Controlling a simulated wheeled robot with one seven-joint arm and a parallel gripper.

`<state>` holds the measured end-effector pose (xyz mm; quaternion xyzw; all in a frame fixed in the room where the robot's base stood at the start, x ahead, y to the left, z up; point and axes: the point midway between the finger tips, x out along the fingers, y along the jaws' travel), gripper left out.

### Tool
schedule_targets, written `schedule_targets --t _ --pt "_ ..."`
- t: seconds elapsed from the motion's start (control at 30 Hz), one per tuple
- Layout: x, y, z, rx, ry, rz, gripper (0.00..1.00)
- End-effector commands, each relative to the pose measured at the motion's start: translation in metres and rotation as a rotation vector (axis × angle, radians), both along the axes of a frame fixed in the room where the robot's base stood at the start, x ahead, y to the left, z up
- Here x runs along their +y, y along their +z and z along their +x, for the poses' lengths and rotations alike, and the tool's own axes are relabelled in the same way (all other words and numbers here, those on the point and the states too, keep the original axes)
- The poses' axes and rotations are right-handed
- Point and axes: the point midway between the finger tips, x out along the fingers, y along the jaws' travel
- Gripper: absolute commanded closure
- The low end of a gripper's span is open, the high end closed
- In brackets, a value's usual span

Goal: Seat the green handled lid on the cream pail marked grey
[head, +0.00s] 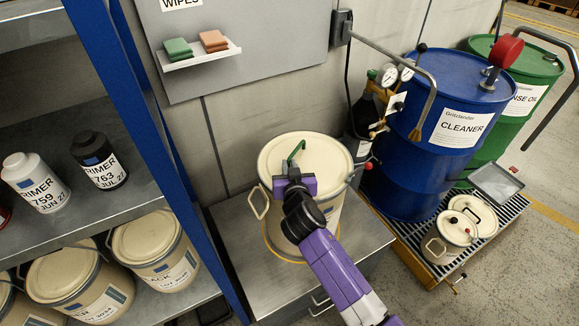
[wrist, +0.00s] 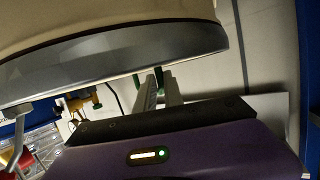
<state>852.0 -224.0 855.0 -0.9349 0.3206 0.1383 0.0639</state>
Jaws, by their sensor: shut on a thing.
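The cream lid (head: 320,152) with a green handle (head: 297,150) lies over the mouth of a cream pail (head: 328,212) on a metal table, roughly in line with it. My gripper (head: 294,170) reaches over the near edge of the lid and is shut on the green handle. In the wrist view, my fingers (wrist: 160,92) end at green pieces, and the pail's grey rim band (wrist: 120,62) curves close by. I cannot tell whether the lid is fully down. My gripper and arm hide part of the lid and the pail's front.
The metal table (head: 240,255) has bare room left of the pail. A blue rack post (head: 140,130) stands at left. More pails (head: 150,240) fill the lower shelf.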

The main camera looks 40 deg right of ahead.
Motion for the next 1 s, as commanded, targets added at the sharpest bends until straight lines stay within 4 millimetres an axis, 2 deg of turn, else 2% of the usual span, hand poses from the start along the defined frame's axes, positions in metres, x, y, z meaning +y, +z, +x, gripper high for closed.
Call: schedule_targets --t 0.8,0.83,0.87,1.0 --pt "0.000 -0.010 0.001 -0.002 0.001 -0.002 1.00" --pt "0.000 -0.009 0.001 -0.002 0.001 -0.002 0.86" --pt "0.000 -0.009 0.001 -0.002 0.001 -0.002 0.80" --pt "0.000 -0.009 0.000 -0.001 0.001 -0.002 0.79"
